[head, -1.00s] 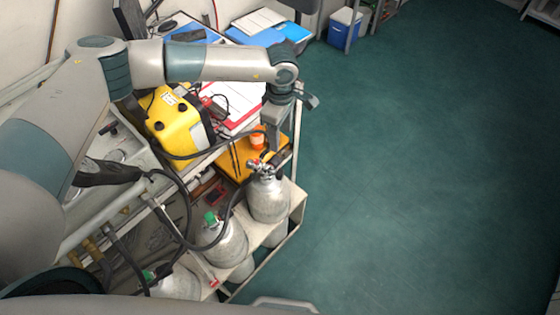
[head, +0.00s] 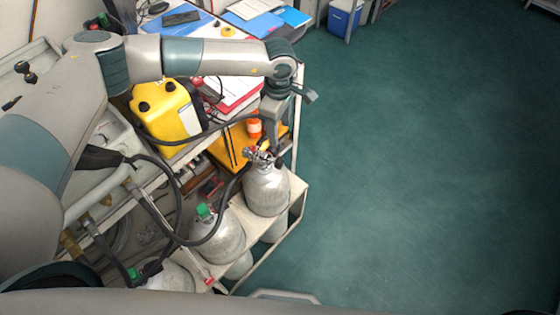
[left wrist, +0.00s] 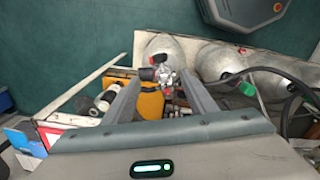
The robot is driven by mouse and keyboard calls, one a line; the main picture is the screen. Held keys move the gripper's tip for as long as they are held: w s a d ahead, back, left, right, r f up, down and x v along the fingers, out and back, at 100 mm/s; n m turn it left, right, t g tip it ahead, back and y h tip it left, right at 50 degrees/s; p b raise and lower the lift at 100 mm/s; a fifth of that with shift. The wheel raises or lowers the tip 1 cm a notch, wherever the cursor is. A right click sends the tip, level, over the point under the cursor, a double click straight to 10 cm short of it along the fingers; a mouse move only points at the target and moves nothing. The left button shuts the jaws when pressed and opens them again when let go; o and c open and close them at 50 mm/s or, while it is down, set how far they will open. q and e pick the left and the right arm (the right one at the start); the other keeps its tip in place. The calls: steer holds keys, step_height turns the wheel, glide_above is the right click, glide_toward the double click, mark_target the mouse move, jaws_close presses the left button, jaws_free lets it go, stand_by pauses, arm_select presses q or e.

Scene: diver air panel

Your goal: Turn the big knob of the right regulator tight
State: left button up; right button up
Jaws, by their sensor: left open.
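The right regulator (head: 258,156) is a small metal fitting with red and dark parts on top of the rightmost grey cylinder (head: 266,190). My left gripper (head: 274,138) comes down from above, close beside the regulator in the head view. In the left wrist view the regulator (left wrist: 164,76) shows between and just past the tips of the open fingers (left wrist: 160,84). A dark, red-marked end (left wrist: 147,74) points left there; I cannot tell if it is the big knob. No finger is clearly touching it. My right gripper is not in view.
More cylinders, one with a green cap (head: 204,210), stand on the cart's shelf (head: 292,205). A black hose (head: 172,205) loops near the arm. A yellow container (head: 168,115) and orange case (head: 228,150) are behind. The floor (head: 430,170) at right is clear.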

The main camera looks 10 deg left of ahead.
arm_select(q)
steer(key=shift+f, duration=0.1)
steer(key=p, duration=0.5)
glide_toward(280, 160)
step_height(280, 160, down, 9)
steer(key=shift+r, duration=0.15)
steer(key=shift+w+f, duration=0.1)
steer(key=shift+f, duration=0.5)
steer(key=c, duration=1.1)
